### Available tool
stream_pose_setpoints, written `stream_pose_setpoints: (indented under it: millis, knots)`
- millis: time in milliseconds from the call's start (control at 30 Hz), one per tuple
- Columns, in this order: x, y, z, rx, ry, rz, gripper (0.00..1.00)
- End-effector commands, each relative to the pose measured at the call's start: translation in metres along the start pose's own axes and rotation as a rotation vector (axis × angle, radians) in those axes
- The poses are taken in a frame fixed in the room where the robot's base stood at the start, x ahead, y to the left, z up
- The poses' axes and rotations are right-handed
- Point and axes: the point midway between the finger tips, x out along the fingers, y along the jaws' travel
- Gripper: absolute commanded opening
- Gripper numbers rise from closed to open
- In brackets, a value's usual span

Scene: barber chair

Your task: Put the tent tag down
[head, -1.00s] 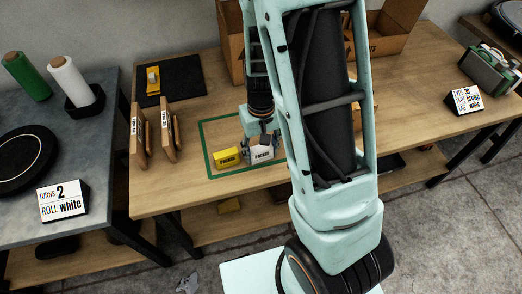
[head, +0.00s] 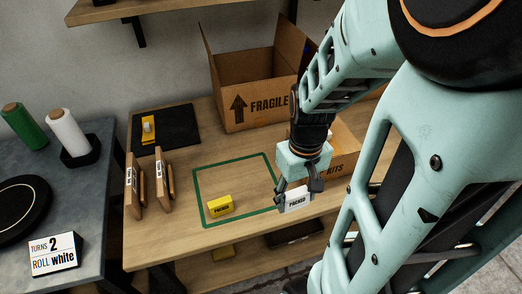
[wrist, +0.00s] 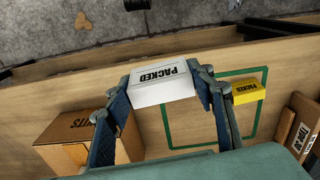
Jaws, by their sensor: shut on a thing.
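My gripper (head: 298,194) is shut on a white tent tag (head: 297,204) marked PACKED. In the wrist view the white tag (wrist: 163,86) sits between both fingers. It is near the table's front edge, to the right of the green outline (head: 268,170); I cannot tell whether it touches the table. A yellow tent tag (head: 220,206), also marked PACKED, stands on the table inside the outline's front left corner, apart from my gripper. It also shows in the wrist view (wrist: 248,93).
An open FRAGILE carton (head: 240,100) stands at the back. A KITS box (head: 340,155) is just behind and right of my gripper. Brown upright boards (head: 162,180) and a black mat (head: 168,128) are at the left. The outline's middle is bare.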

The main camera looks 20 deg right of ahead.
Motion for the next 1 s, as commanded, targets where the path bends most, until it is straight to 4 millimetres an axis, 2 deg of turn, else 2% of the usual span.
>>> stream_pose_setpoints:
  millis: [133,267,367,467,600,700,900,967,1000]
  knots:
    - [-0.006,0.006,0.007,0.001,0.0,0.001,0.35]
    - [-0.013,0.008,-0.008,0.008,0.0,0.009,0.35]
    - [-0.023,0.008,-0.034,0.02,-0.002,0.018,0.35]
    - [-0.035,0.002,-0.069,0.035,-0.001,0.024,0.35]
    - [-0.049,-0.013,-0.116,0.057,-0.001,0.024,0.35]
    - [-0.058,-0.027,-0.143,0.069,0.0,0.019,0.35]
    - [-0.069,-0.052,-0.182,0.087,0.0,0.005,0.35]
    - [-0.072,-0.06,-0.192,0.09,0.0,-0.001,0.35]
    - [-0.079,-0.059,-0.189,0.094,-0.004,-0.001,0.35]
